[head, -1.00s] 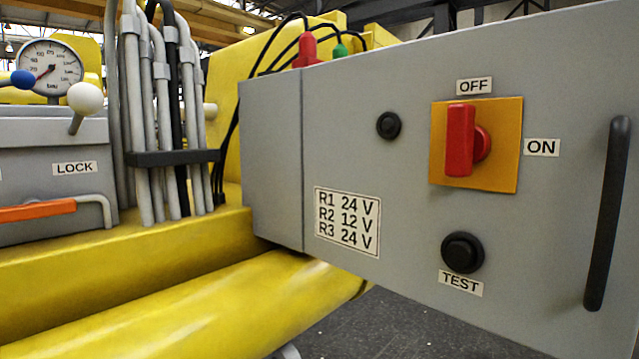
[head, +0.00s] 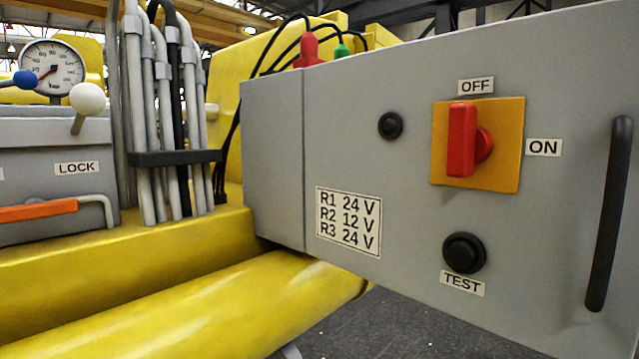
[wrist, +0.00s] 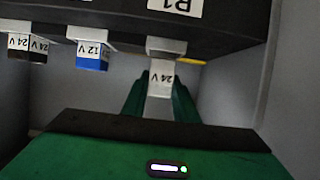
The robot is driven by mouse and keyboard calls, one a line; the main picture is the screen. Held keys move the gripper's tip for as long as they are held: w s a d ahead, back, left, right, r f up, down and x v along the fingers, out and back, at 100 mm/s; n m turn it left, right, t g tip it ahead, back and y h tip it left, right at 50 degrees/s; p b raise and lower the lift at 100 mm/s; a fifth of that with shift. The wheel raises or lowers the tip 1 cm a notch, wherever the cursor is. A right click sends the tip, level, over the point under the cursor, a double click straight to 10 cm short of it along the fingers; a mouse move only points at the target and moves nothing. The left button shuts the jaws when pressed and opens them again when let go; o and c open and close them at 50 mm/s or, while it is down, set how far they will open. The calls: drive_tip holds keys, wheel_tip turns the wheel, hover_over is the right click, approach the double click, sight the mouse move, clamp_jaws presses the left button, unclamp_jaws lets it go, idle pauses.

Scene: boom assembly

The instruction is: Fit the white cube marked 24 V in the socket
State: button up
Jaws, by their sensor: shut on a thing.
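In the wrist view the white cube marked 24 V (wrist: 160,80) stands between the two green fingers of my gripper (wrist: 161,100), which is shut on it. Its lettering shows upside down. The cube is directly below a pale socket block (wrist: 170,45) under the dark bar, beneath the label R1. Its top meets the block in the picture; I cannot tell whether it is seated or only touching. The head view shows neither my gripper nor the cube.
In the wrist view a blue cube marked 12 V (wrist: 91,56) and dark 24 V cubing (wrist: 27,47) hang from the bar (wrist: 125,28) to the left. Grey walls close in on both sides. In the head view a grey cabinet (head: 400,200) carries a red switch (head: 463,140) and black handle (head: 609,215).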

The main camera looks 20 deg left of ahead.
drive_tip(key=shift+f, duration=1)
idle(0.6)
drive_tip(key=o, duration=1.1)
drive_tip(key=shift+d, duration=0.1)
drive_tip(key=shift+v, duration=5.2)
